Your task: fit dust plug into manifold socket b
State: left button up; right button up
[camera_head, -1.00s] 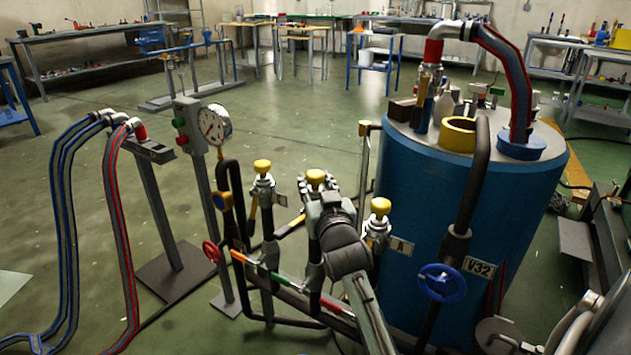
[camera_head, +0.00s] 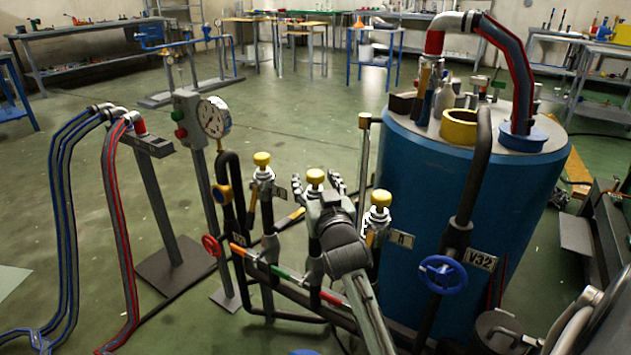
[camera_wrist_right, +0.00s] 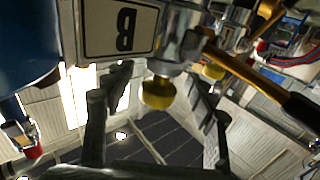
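The yellow-capped dust plug (camera_head: 315,177) sits on the middle metal socket of the manifold. In the right wrist view the yellow cap (camera_wrist_right: 158,93) meets the metal fitting (camera_wrist_right: 175,45) of that socket, beside a plate marked B (camera_wrist_right: 120,28). My right gripper (camera_head: 317,186) is open, with one finger on each side of the cap. In the wrist view my right gripper (camera_wrist_right: 160,88) shows gaps between both fingers and the cap. How deep the plug sits in the socket is hidden. My left gripper is not in view.
Similar yellow caps stand on the left socket (camera_head: 262,159) and the right socket (camera_head: 380,198). A blue drum (camera_head: 440,200) with a blue valve wheel (camera_head: 443,274) stands close on the right. A pressure gauge (camera_head: 213,117) and a red handwheel (camera_head: 211,246) stand left.

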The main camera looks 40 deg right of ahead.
notch_tip(320, 180, up, 10)
jog(key=shift+r, duration=0.1)
dwell(0.4)
dwell(0.5)
